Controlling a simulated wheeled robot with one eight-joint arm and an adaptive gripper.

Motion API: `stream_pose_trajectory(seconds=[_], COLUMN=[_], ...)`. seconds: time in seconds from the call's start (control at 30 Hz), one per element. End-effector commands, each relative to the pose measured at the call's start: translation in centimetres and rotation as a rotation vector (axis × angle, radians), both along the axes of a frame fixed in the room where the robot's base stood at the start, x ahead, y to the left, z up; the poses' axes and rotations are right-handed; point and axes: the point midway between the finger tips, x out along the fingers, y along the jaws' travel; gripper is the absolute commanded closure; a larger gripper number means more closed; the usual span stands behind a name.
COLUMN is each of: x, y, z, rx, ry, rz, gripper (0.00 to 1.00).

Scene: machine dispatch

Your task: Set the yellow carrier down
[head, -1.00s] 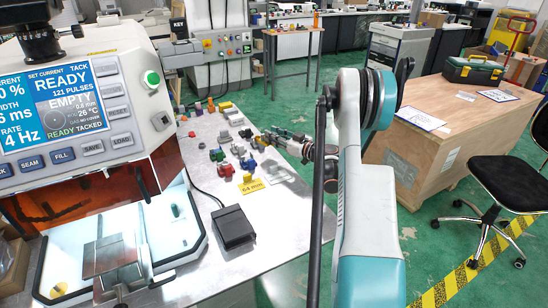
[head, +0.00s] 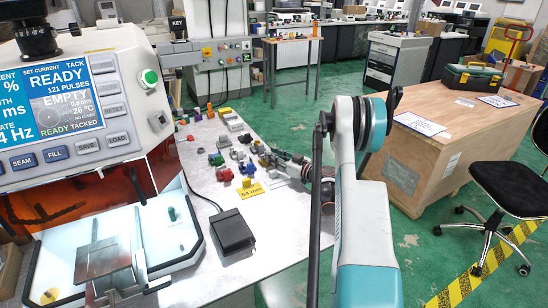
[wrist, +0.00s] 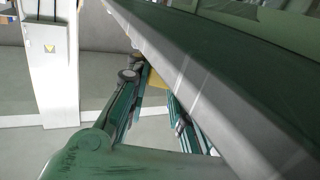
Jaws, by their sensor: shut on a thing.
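My gripper (head: 268,155) reaches in from the right, just above the far right part of the grey work table. In the wrist view its two teal fingers (wrist: 150,103) are closed around a small yellow piece, which I take to be the yellow carrier (wrist: 156,79). Only a little of it shows; the fingers and a large dark edge cover the rest. In the head view I cannot pick out the held carrier clearly, nor tell whether it touches the table.
The machine (head: 75,120) stands at left. The wooden crate (head: 420,170) and chair (head: 510,190) are at right.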

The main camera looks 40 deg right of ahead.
Motion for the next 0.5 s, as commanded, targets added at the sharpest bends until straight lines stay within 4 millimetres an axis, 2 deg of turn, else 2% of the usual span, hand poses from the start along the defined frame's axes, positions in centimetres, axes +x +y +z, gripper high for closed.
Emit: stream_pose_trajectory(seconds=[0.03, 0.07, 0.1, 0.13, 0.5], x=[0.01, 0.00, 0.00, 0.00, 0.00], y=[0.00, 0.00, 0.01, 0.00, 0.00], z=[-0.17, -0.13, -0.12, -0.12, 0.17], rx=[0.000, 0.000, 0.000, 0.000, 0.000], ry=[0.000, 0.000, 0.000, 0.000, 0.000], rz=[0.000, 0.000, 0.000, 0.000, 0.000], gripper=[1.00, 0.72, 0.63, 0.59, 0.59])
